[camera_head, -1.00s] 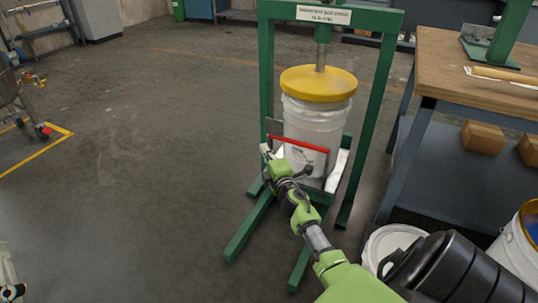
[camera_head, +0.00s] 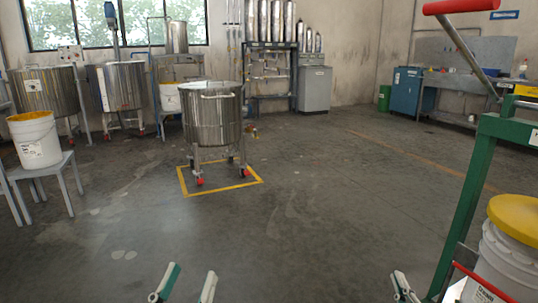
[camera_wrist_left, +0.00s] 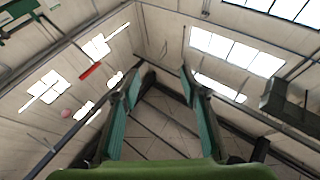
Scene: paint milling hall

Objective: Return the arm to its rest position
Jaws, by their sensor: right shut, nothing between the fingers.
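My left gripper (camera_head: 184,284) shows at the bottom of the head view with its two fingers spread apart and nothing between them. In the left wrist view its teal finger pads (camera_wrist_left: 152,112) also stand apart, with only the hall's ceiling and windows behind. My right gripper (camera_head: 402,288) shows at the bottom right of the head view. It is shut and empty, just left of the green press frame (camera_head: 460,215). Most of both arms is out of view.
The press holds a white pail with a yellow lid (camera_head: 516,219); its red-gripped lever (camera_head: 460,6) is raised. A wheeled steel tank (camera_head: 212,120) stands in a yellow floor square. A pail (camera_head: 35,141) sits on a stool at left. The middle floor is clear.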

